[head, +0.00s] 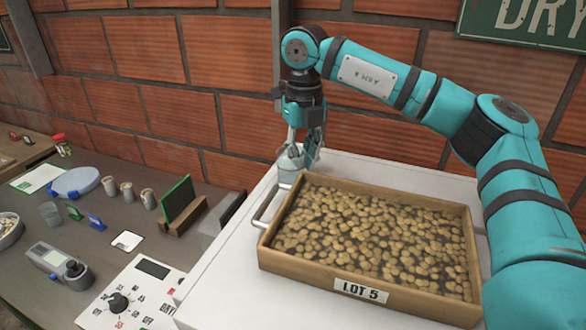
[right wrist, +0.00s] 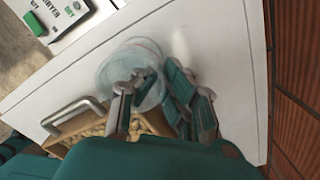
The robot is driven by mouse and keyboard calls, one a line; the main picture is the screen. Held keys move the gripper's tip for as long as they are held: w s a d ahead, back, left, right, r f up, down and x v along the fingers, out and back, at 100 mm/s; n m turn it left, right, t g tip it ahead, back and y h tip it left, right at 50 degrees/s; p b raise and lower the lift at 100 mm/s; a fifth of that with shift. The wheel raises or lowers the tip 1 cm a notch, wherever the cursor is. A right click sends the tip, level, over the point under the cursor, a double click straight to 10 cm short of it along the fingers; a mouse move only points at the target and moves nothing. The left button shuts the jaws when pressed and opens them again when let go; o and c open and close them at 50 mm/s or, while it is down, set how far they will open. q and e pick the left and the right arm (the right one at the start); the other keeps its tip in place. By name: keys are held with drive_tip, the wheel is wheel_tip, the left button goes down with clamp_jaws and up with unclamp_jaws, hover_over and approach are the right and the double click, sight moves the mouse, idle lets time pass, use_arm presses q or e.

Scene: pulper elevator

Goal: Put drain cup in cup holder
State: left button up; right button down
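A clear, translucent cup (head: 290,168) stands at the back left corner of the white top, behind the wooden tray. It shows from above in the right wrist view (right wrist: 132,66) as pale rings that overlap, so I cannot tell a separate holder from the cup. My right gripper (head: 303,150) points down at the cup. Its fingers (right wrist: 160,75) are apart, one over the cup's mouth and one at its right side, with a gap between them. Whether they touch the wall is unclear. My left gripper is not in view. No cup holder can be made out for certain.
The wooden LOT 5 tray (head: 362,292) of beans fills much of the white top (head: 222,290). A metal handle (head: 268,205) is at its left. The lower bench at left holds several small cups, a meter (head: 58,264) and a control panel (head: 130,298). A brick wall (head: 235,60) stands close behind.

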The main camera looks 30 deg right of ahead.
drive_tip(key=shift+r, duration=0.1)
idle(0.3)
drive_tip(key=shift+r, duration=0.3)
wheel_tip(320, 180, up, 9)
drive_tip(key=shift+r+b, duration=0.15)
drive_tip(key=shift+b, duration=0.4)
